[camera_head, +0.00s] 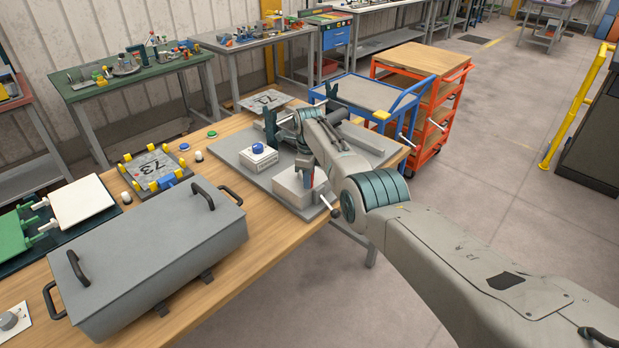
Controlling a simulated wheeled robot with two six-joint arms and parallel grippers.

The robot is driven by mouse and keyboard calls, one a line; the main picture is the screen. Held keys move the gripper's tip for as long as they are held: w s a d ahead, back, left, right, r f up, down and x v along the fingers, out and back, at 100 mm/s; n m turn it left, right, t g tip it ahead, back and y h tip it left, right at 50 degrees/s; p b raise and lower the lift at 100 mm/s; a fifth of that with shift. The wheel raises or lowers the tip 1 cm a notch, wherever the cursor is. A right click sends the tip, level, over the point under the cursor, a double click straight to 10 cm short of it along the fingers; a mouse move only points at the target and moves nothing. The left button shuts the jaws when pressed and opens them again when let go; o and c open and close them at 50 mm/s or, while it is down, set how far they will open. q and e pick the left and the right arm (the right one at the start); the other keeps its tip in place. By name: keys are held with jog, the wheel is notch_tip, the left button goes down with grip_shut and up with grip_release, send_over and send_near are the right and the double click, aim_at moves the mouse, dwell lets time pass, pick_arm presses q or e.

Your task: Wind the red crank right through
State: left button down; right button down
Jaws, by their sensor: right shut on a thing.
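The panel bender is a grey base plate (235,155) at the far right end of the wooden bench, with a pale block (287,188) near its front edge. My right gripper (306,178) points down beside this block and is shut on the red crank. A light rod with a dark knob (335,213) sticks out just below, past the bench edge. My left gripper is not in view.
A small box with a blue button (258,151) stands on the base plate. A large grey lidded box (150,255) fills the bench's front.

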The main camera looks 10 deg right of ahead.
jog(key=c, duration=1.3)
grip_release()
jog(key=shift+a, duration=0.15)
jog(key=shift+o, duration=0.2)
jog(key=shift+r, duration=0.1)
jog(key=shift+r, duration=0.25)
notch_tip(320, 180, up, 10)
jog(key=shift+r+b, duration=0.1)
jog(key=shift+b, duration=0.95)
jog(key=shift+s+f, duration=0.1)
jog(key=shift+f, duration=0.1)
